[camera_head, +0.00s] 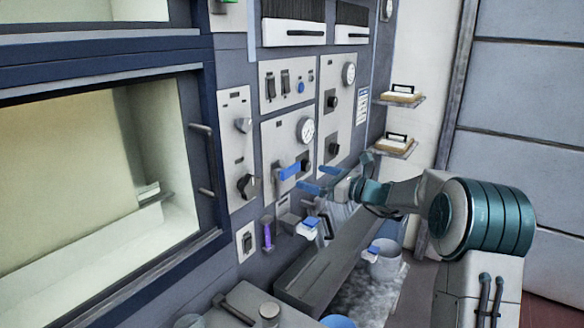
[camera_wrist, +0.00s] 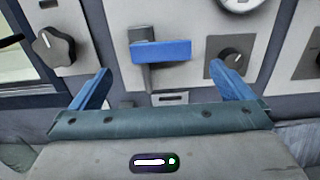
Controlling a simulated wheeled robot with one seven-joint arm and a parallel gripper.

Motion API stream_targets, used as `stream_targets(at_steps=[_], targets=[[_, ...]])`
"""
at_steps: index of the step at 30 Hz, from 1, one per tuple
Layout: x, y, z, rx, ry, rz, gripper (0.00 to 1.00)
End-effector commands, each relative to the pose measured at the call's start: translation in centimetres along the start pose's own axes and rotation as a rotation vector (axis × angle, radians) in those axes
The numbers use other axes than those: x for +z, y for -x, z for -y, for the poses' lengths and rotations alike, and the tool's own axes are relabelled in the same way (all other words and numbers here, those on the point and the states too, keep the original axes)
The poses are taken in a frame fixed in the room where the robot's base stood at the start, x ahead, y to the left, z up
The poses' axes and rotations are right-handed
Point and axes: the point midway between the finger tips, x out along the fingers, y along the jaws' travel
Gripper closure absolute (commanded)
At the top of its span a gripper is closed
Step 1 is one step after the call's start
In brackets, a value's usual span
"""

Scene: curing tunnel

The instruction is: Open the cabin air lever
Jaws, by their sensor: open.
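A lever with a blue handle (camera_head: 289,171) sits on a grey panel of the control wall, left of my gripper; no label on it is readable. In the wrist view the blue handle (camera_wrist: 162,51) lies across a dark grey stem on its plate. My gripper (camera_head: 319,179) is open and empty, a short way from the panel. In the wrist view its two blue fingers (camera_wrist: 160,76) stand wide apart, to the left and right below the lever. The handle appears ahead of the gap between them, and I see no contact.
A dark star knob (camera_wrist: 54,47) and a round knob (camera_wrist: 231,57) flank the lever. A gauge (camera_head: 305,130) is above it. Below are a purple handle (camera_head: 267,236), a blue-and-white handle (camera_head: 308,228) and a white bucket (camera_head: 385,262). A windowed door (camera_head: 90,185) is at left.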

Motion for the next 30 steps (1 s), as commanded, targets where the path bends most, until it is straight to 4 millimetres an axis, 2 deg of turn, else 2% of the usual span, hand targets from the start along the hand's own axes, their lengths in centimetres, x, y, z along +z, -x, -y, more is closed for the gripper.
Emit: stream_targets(at_steps=[1, 6, 12, 18, 26, 30], targets=[[0.3, -1.3, -0.1, 0.003, -0.001, 0.001, 0.00], [0.2, -4.7, 0.1, 0.001, 0.000, 0.000, 0.00], [0.2, -7.5, 0.3, -0.004, 0.001, -0.001, 0.00], [0.1, -8.6, 0.3, -0.005, 0.002, -0.001, 0.00], [0.0, -8.7, 0.3, -0.005, 0.002, -0.001, 0.00], [0.0, -8.7, 0.3, -0.005, 0.002, -0.001, 0.39]])
